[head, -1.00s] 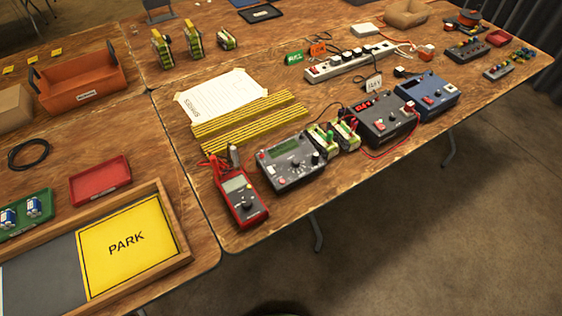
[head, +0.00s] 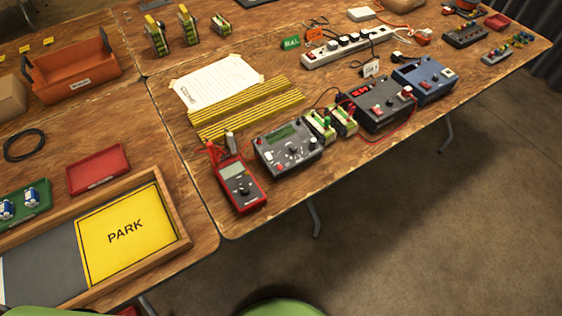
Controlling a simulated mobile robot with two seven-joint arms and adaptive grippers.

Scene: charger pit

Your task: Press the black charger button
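A black charger (head: 384,120) with a red lit display (head: 361,92) stands near the table's front edge, right of centre in the head view. Small red and white controls show on its sloped face, but they are too small to tell which is the button. A red wire loops in front of it. A blue charger (head: 425,81) stands to its right. A dark grey unit (head: 289,163) with a green screen stands to its left. Two yellow-green battery packs (head: 318,124) (head: 343,121) sit between the grey unit and the black charger. Neither gripper is in view.
A red multimeter (head: 240,184) stands left of the grey unit. A power strip (head: 345,48) with plugs lies behind the chargers. Yellow striped strips (head: 245,108) and a paper sheet (head: 215,82) lie behind the grey unit. A yellow PARK pad (head: 125,250) lies front left. Open floor (head: 430,220) lies in front.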

